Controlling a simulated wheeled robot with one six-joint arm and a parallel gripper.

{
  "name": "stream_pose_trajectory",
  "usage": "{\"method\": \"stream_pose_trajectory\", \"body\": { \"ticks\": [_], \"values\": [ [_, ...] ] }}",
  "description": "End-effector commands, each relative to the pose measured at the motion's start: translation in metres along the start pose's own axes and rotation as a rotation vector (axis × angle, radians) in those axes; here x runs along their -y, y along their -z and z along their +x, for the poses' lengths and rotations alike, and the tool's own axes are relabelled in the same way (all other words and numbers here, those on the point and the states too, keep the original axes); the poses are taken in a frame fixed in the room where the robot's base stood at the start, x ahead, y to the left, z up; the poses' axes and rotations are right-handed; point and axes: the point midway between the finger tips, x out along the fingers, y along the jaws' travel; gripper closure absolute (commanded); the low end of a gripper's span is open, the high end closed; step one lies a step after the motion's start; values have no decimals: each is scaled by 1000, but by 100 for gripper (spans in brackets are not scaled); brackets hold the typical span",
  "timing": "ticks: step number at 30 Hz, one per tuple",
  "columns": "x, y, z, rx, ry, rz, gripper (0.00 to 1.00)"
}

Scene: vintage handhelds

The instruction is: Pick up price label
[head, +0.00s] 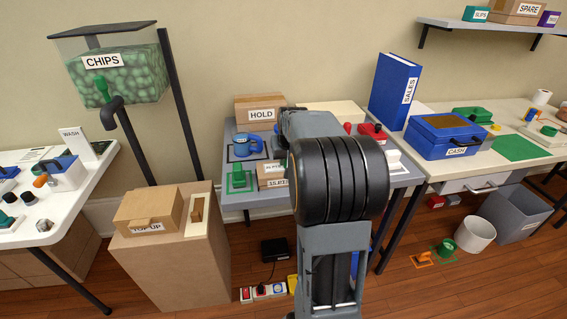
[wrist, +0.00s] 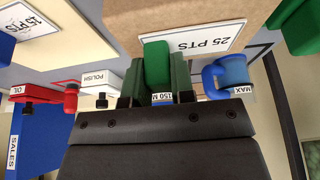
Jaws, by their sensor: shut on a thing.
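My gripper (wrist: 156,88) is shut on a green block (wrist: 157,62) in the wrist view. The block stands upright between the fingers, in front of a white price label (wrist: 205,38) reading "25 PTS". The label is seen upside down, against a brown surface. I cannot tell whether the green block is part of this label. Another white label (wrist: 28,17), reading "15 PTS", shows at the upper left. In the head view my arm hides the gripper and what it holds.
A grey table (head: 235,201) holds a HOLD box (head: 261,115), a blue mug (head: 246,146) and a green item (head: 238,179) left of my arm. Red items (head: 372,132) and a blue SALES binder (head: 392,88) stand to the right. A POLISH box (wrist: 97,80) is close by.

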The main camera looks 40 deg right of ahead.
Motion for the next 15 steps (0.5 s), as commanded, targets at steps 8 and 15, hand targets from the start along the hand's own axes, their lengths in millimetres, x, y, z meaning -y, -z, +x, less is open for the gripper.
{"method": "stream_pose_trajectory", "body": {
  "ticks": [8,15],
  "values": [
    [0,3,-6,-1,1,0,94],
    [-4,13,-37,-3,-1,2,94]
  ]
}}
